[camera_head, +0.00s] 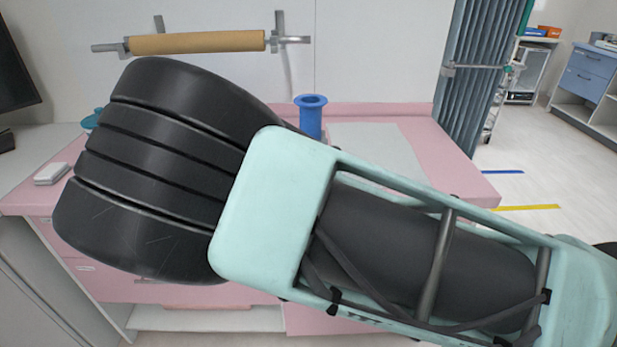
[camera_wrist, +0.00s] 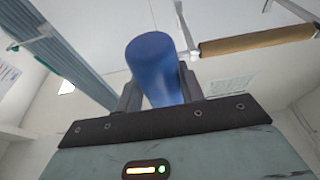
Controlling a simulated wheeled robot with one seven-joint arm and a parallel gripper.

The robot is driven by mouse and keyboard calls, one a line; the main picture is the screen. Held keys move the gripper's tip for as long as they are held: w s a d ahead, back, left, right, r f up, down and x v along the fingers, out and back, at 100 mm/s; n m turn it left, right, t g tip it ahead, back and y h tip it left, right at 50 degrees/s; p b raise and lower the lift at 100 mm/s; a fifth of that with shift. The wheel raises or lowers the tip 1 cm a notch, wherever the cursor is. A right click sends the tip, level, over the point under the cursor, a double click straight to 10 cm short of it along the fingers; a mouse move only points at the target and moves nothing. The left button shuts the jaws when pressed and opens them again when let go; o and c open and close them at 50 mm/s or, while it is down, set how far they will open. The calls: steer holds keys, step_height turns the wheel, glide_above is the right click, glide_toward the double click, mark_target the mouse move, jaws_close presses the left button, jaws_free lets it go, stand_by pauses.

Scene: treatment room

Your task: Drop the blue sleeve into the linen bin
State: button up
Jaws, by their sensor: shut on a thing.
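My gripper (camera_wrist: 162,88) shows in the wrist view, with its two dark fingers shut on the sides of the blue sleeve (camera_wrist: 154,62). The sleeve is a smooth blue cylinder, and its far end sticks out past the fingertips with wall behind it. In the head view my arm hides the gripper. A blue flanged cylinder (camera_head: 311,117) with an open top shows upright just beyond my arm, its lower end partly hidden. I cannot tell whether it is the held sleeve. I see no linen bin in either view.
A pink-topped cabinet (camera_head: 460,172) stands behind my arm, with a pale mat (camera_head: 385,150) and a small white box (camera_head: 50,174) on it. A paper roll (camera_head: 197,42) hangs on the wall. A grey-blue curtain (camera_head: 482,75) hangs at right, near open floor.

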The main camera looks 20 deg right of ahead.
steer(key=shift+w+a, duration=0.2)
steer(key=shift+w, duration=0.15)
step_height(320, 180, down, 9)
steer(key=shift+f+p, duration=0.2)
steer(key=shift+p, duration=0.15)
steer(key=shift+f, duration=0.15)
steer(key=o, duration=1)
steer(key=shift+o, duration=0.2)
